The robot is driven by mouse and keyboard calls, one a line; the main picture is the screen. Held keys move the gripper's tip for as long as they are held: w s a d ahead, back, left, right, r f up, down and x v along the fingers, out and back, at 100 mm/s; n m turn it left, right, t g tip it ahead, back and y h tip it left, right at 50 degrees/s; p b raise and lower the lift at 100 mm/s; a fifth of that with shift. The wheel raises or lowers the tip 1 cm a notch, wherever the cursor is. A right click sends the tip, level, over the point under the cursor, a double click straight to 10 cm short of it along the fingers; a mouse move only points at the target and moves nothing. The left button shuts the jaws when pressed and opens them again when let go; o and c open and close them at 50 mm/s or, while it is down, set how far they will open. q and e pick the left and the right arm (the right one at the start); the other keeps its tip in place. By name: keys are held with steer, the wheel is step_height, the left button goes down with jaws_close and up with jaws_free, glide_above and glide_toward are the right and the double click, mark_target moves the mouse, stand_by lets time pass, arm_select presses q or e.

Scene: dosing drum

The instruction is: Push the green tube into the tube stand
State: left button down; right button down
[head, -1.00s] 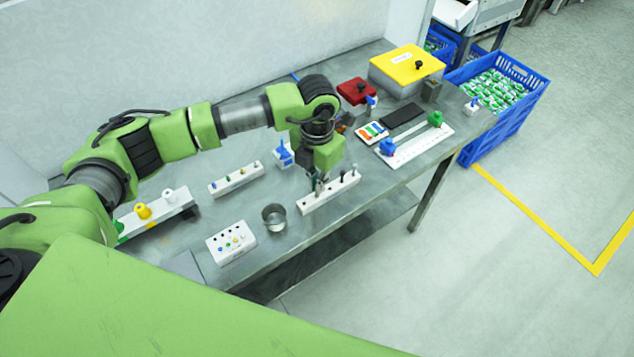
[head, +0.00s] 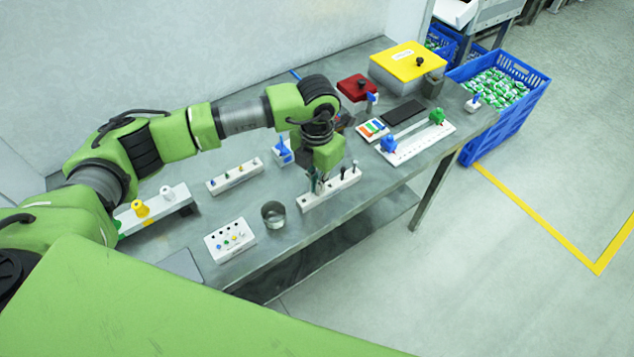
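My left gripper (head: 317,188) points down at the left half of a long white block (head: 332,196), which looks like the tube stand. Its fingertips are at or just above the block's top. Dark upright pegs or tubes (head: 355,166) stand at the block's right half. I cannot make out the green tube for certain; it may be between or behind the fingers, which are small and partly hidden by the wrist. Whether the fingers are open or shut is not clear. My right gripper is not in view.
A metal cup (head: 273,214) and a white box with coloured knobs (head: 230,240) stand left of the block. A white strip with small knobs (head: 235,176) lies behind. A blue-handled item (head: 283,152) stands near my wrist. The table's front edge is close to the block.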

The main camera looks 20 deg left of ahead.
arm_select(q)
steer(key=c, duration=2.2)
jaws_free()
step_height(320, 180, up, 12)
